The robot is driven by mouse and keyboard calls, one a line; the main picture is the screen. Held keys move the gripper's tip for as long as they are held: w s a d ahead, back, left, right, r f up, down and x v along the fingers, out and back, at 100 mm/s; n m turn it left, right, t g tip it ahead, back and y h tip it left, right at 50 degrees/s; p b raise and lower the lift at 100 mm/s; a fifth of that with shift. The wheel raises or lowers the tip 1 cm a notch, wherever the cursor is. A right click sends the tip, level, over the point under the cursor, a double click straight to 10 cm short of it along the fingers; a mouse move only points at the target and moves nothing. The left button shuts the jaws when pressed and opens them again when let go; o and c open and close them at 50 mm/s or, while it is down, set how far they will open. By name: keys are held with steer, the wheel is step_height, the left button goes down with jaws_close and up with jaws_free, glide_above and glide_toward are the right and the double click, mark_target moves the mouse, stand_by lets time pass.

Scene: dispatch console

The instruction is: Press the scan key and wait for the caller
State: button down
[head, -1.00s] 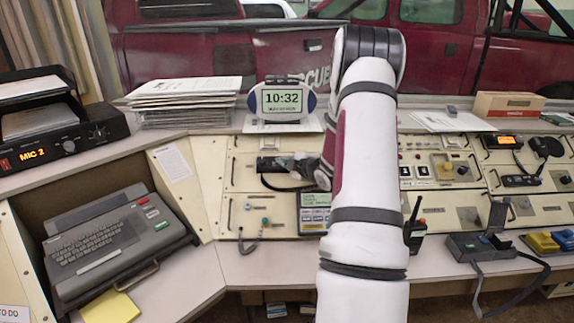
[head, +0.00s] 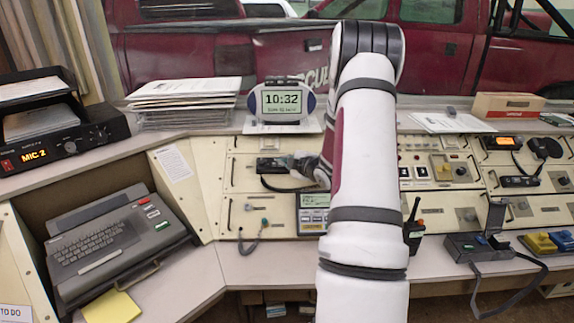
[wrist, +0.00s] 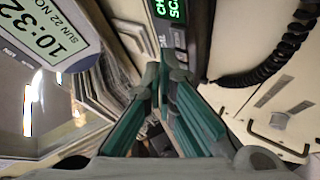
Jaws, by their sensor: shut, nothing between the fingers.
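A dark radio unit (head: 268,165) is set in the cream console below the clock. In the wrist view its lit display (wrist: 170,9) shows green letters, cut off at the top edge, starting "CH" and "SC". My gripper (wrist: 172,72) is shut and empty, with its green-sided fingers together at the radio's dark face below that display. In the head view my gripper (head: 298,162) is at the radio's right end, partly hidden by my arm. I cannot make out the scan key; the fingertips cover part of the face. Whether they touch it is unclear.
A clock (head: 281,101) reading 10:32 stands just behind the radio and shows close by in the wrist view (wrist: 42,35). A coiled black cord (wrist: 268,62) hangs beside the radio. A phone unit (head: 313,212) and a handheld radio (head: 414,232) sit nearer.

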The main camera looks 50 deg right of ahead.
steer(key=shift+r, duration=0.1)
steer(key=r+p, duration=0.1)
steer(key=s+a+r+p, duration=0.1)
steer(key=a+r, duration=0.1)
steer(key=r, duration=0.1)
steer(key=shift+s+p, duration=0.4)
steer(key=shift+w+a+r, duration=0.1)
stand_by(0.5)
